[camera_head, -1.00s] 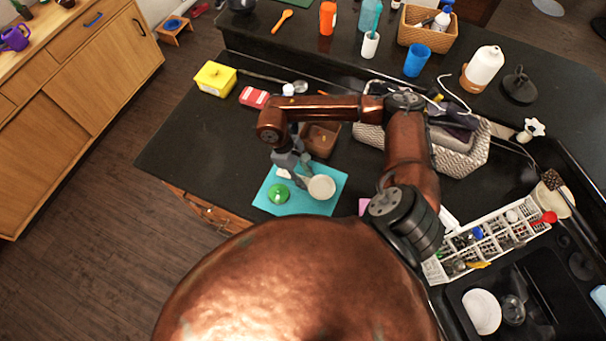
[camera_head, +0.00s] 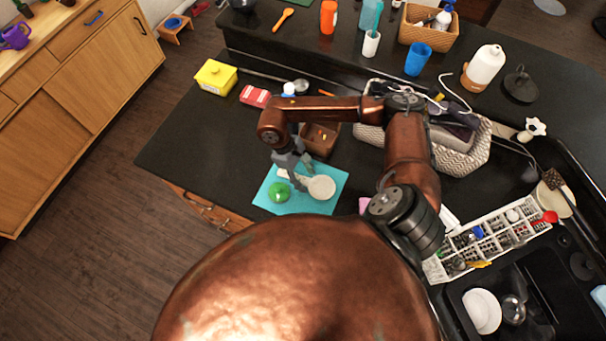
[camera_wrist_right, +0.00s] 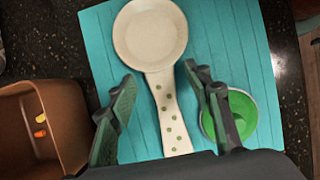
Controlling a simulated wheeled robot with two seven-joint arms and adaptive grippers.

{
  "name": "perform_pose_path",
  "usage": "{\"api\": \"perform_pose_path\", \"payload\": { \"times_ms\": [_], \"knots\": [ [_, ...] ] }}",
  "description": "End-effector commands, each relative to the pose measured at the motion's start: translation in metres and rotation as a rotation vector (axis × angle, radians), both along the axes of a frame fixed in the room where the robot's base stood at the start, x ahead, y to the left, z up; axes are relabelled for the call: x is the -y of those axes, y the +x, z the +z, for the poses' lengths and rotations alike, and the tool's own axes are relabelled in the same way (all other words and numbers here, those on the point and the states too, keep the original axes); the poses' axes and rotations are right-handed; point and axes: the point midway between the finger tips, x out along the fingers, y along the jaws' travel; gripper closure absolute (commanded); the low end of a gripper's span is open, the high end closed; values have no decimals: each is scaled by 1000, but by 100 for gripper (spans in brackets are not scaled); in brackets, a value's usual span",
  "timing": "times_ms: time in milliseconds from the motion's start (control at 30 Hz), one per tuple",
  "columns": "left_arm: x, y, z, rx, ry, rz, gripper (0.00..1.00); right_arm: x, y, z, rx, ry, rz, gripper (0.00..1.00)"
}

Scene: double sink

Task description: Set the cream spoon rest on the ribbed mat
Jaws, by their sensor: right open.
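The cream spoon rest (camera_head: 321,187) lies on the turquoise ribbed mat (camera_head: 309,207). In the right wrist view the spoon rest (camera_wrist_right: 151,38) has a round bowl and a handle with green dots, flat on the ribbed mat (camera_wrist_right: 246,40). My right gripper (camera_head: 297,185) is over the mat at the handle. In the right wrist view its fingers (camera_wrist_right: 158,90) are open, one on each side of the handle, apart from it. My left gripper is not in view.
A green round container (camera_head: 279,192) is on the mat, beside the right finger in the wrist view. A brown box (camera_head: 320,140) stands just behind the mat. A yellow box (camera_head: 215,77) and a dish rack (camera_head: 490,238) are further off. The dark counter left of the mat is clear.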

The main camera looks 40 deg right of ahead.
Motion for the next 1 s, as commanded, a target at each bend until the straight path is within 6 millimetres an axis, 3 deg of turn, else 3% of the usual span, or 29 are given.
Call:
{"api": "perform_pose_path", "payload": {
  "times_ms": [267,700,1000],
  "knots": [
    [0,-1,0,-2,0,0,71,-2,6,14,5,-1,1,54],
    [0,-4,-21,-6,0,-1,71,-18,36,95,4,0,1,54],
    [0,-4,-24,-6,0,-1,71,-21,42,114,0,0,0,54]
  ]
}}
